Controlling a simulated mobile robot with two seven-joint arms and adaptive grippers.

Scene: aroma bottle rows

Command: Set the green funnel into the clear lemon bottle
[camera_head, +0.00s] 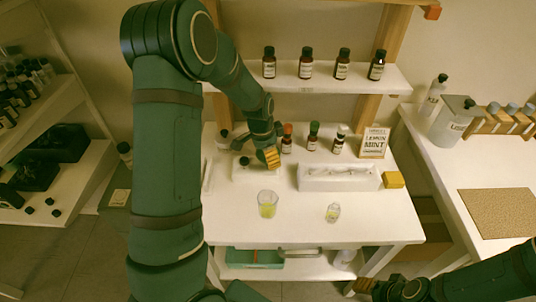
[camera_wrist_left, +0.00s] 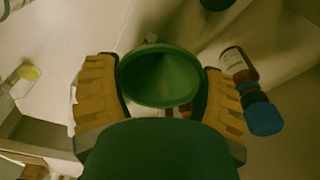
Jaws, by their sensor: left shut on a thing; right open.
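My left gripper (camera_head: 270,157) is over the back left of the white table. In the left wrist view its yellow fingers (camera_wrist_left: 160,95) are shut on the green funnel (camera_wrist_left: 160,77), whose round mouth faces the camera. I cannot make out the funnel in the head view. A small clear bottle with a little yellow liquid (camera_head: 333,212), likely the lemon bottle, stands at the table's front, to the right of and nearer than the left gripper. My right gripper (camera_head: 367,287) is open and empty, low at the front right, below the table top.
A glass with yellow-green liquid (camera_head: 267,206) stands left of the small bottle. A white tray (camera_head: 338,184), a yellow block (camera_head: 393,180) and a lemon mint sign (camera_head: 374,142) stand farther back. Brown bottles (camera_head: 314,134) line the back; the shelf above (camera_head: 328,82) holds several more. The front right is clear.

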